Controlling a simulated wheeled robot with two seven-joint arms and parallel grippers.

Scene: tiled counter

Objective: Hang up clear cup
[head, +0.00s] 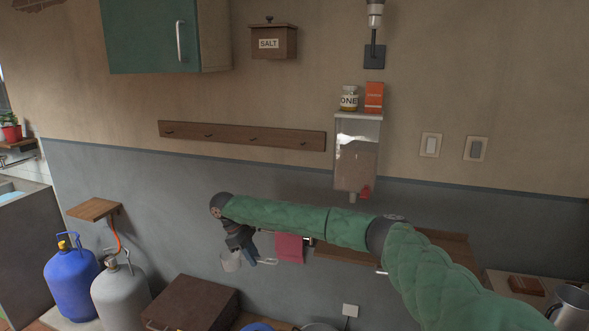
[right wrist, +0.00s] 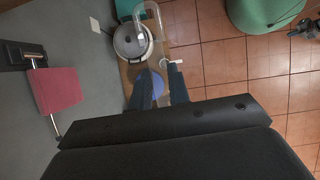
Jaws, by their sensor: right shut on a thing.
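The clear cup (head: 231,261) is at the fingertips of my right gripper (head: 247,259) in the head view, low in front of the grey wall. In the right wrist view, my right gripper (right wrist: 161,78) has its two fingers close together, and the see-through cup (right wrist: 148,18) shows faintly beyond them. The gripper is shut on the cup; the exact grip point is hard to make out. A brown wooden rail (head: 240,135) with several pegs is fixed to the wall, above and clear of the gripper and cup. My left gripper is not in view.
A red cloth (head: 289,248) hangs on a bar just right of the gripper. A wall dispenser (head: 357,150) stands right of the rail, with a jar and orange box on top. A wooden shelf (head: 94,209) and gas bottles are at left. A brown box (head: 195,303) is below.

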